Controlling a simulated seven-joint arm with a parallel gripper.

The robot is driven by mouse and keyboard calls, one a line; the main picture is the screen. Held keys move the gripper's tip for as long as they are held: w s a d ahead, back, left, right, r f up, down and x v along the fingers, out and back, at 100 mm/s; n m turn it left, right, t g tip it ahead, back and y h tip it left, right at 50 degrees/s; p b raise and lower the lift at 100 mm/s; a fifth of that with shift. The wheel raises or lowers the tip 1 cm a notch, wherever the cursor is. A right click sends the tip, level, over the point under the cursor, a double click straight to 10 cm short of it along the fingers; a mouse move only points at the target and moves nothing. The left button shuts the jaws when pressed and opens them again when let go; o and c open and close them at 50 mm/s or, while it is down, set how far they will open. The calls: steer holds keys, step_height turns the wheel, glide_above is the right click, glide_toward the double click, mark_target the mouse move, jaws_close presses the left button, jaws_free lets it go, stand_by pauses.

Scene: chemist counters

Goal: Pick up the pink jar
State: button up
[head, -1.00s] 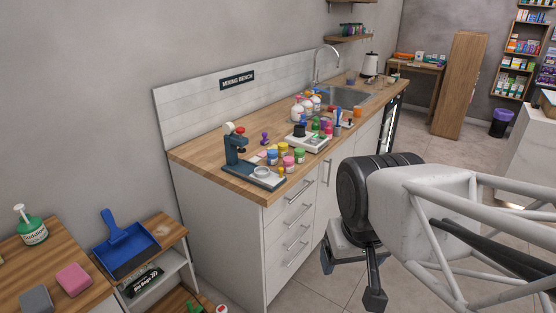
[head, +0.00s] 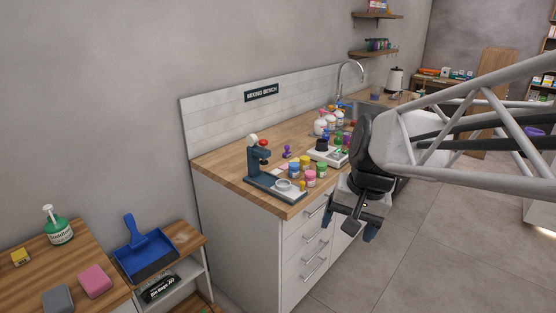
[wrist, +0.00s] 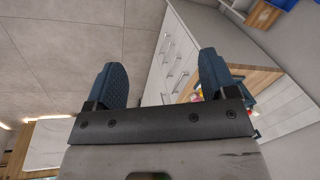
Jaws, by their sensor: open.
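The pink jar (head: 311,178) stands on the mixing bench's wooden top (head: 240,177), near its front edge and beside the blue-grey press. It is small, with a pink lid. My gripper (head: 351,232) is open and empty in front of the bench's drawers, to the right of the jar and lower than the bench top. In the wrist view the two blue fingers (wrist: 163,85) are wide apart with nothing between them; the floor and the white drawers show beyond. I cannot make out the pink jar in the wrist view.
A blue jar (head: 294,170), a green-lidded jar (head: 321,170) and a yellow-lidded jar (head: 306,161) stand close around it. A blue dustpan (head: 142,250) lies on a low shelf unit. The floor is clear.

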steer(key=w+m+y, duration=0.3)
steer(key=w+m, duration=0.1)
steer(key=w, duration=1)
steer(key=m+t+y, duration=0.1)
steer(key=m+y, duration=0.7)
steer(key=m, duration=0.4)
glide_toward(313, 173)
steer(key=x, duration=0.3)
steer(key=shift+w+f, duration=0.2)
steer(key=shift+f, duration=0.1)
steer(key=shift+a, duration=0.1)
steer(key=shift+x, duration=1.2)
steer(key=shift+a, duration=0.15)
steer(key=shift+x, duration=2.5)
steer(key=shift+r, duration=0.2)
